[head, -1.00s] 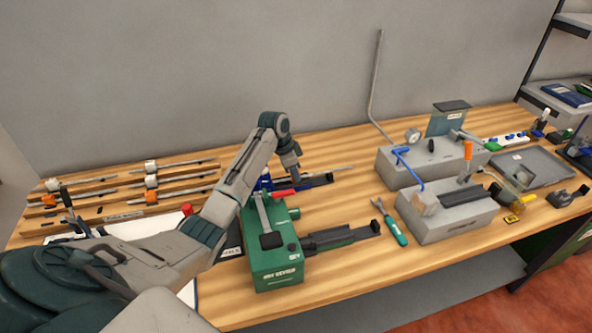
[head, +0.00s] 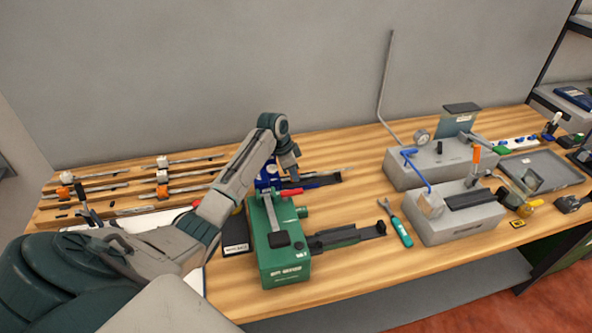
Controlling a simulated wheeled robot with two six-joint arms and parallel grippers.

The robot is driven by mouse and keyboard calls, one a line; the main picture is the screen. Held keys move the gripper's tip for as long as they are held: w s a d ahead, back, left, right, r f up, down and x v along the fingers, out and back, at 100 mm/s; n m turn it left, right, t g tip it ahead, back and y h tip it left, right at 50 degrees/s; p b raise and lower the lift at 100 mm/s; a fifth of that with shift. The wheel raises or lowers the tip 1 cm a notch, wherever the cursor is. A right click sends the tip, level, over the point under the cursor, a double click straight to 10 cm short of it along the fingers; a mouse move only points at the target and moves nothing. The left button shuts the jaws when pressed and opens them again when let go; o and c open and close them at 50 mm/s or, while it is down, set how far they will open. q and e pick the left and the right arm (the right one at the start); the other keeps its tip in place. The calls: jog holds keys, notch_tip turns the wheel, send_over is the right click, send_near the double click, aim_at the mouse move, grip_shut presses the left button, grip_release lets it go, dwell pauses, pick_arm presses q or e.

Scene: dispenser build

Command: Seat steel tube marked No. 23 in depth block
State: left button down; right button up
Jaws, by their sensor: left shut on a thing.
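My left arm reaches over the bench from the left. Its gripper (head: 292,178) points down behind the green machine, at the blue fixture (head: 267,174) with a dark rail. The gripper is small here and partly merges with the fixture. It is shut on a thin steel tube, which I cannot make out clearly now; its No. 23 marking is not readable. I cannot tell for sure which fixture is the depth block, nor whether the tube touches it. My right gripper is not in view.
The green machine (head: 283,262) with its dark rail (head: 345,237) stands in front of the gripper. Wooden racks (head: 130,185) with several rods lie at left. A green-handled tool (head: 401,231) and grey blocks (head: 455,222) are at right.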

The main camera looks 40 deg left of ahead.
pick_arm(q)
jog(key=shift+s+a+p, duration=0.35)
jog(key=shift+s+a, duration=0.05)
jog(key=shift+s, duration=0.1)
jog(key=c, duration=0.9)
grip_release()
jog(key=shift+r+p, duration=2.35)
jog(key=shift+r, duration=0.1)
jog(key=shift+r+p, duration=0.35)
jog(key=shift+r, duration=0.75)
